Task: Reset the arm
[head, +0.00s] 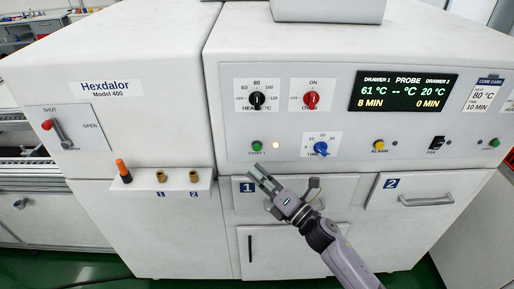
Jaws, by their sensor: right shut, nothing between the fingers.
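My right gripper (264,177) is shut and empty. It is in front of the white machine, over the drawer 1 front and just right of the blue "1" label (248,187). Its arm comes up from the lower right and covers much of drawer 1 (340,190). I cannot tell whether the fingertips touch the machine. My left gripper is not in view.
The control panel above has a black heat knob (257,99), a red knob (311,100), a blue time knob (320,148) and a lit display (406,91). Drawer 2 (425,198) is at right. A shelf (160,187) at left holds an orange-topped probe (123,170).

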